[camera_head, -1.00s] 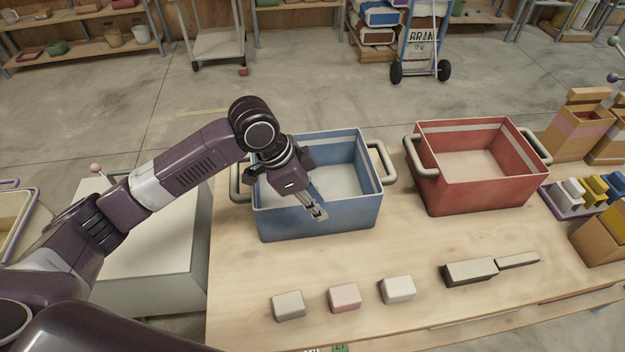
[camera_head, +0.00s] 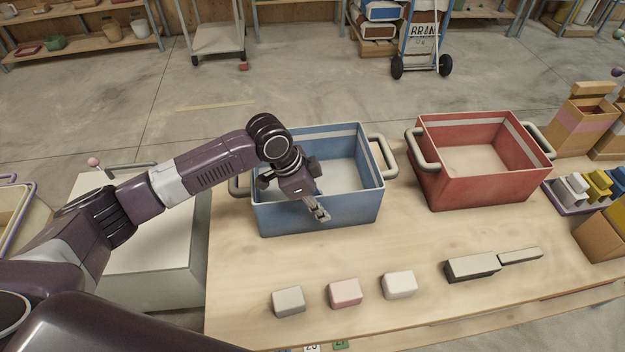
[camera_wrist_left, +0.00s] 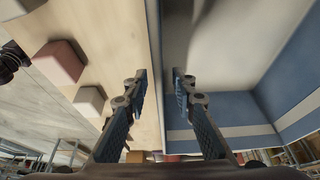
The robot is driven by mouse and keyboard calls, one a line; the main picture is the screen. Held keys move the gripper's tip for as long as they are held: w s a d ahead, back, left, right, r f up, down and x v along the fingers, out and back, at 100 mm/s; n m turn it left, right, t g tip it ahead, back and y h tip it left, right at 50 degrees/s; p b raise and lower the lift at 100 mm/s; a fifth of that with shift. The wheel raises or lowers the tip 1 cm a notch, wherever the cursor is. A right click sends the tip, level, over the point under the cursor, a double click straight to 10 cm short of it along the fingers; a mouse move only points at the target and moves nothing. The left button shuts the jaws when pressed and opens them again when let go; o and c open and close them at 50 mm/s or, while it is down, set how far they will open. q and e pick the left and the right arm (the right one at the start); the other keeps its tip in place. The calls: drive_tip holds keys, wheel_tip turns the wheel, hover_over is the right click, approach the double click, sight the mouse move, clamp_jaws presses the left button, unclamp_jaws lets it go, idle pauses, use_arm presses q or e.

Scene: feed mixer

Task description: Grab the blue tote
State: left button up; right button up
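The blue tote (camera_head: 345,212) stands upright on the wooden table, open at the top, with a grey handle at each end. Its pale inner floor and blue inner wall also show in the left wrist view (camera_wrist_left: 305,72). My left gripper (camera_head: 320,213) points down at the tote's near wall. In the left wrist view the gripper's two fingers (camera_wrist_left: 160,88) are apart, with the tote's rim running between them. I cannot see either finger touching the wall. My right gripper is in neither view.
A red tote (camera_head: 480,190) stands to the right on the same table. Grey, pink and white blocks (camera_head: 345,293) and a dark-sided block (camera_head: 472,267) lie along the front. Boxes (camera_head: 583,125) and a tray of coloured pieces (camera_head: 575,205) fill the right end.

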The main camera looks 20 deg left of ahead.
use_arm(q)
clamp_jaws()
drive_tip(key=shift+w+r, duration=0.1)
idle(0.5)
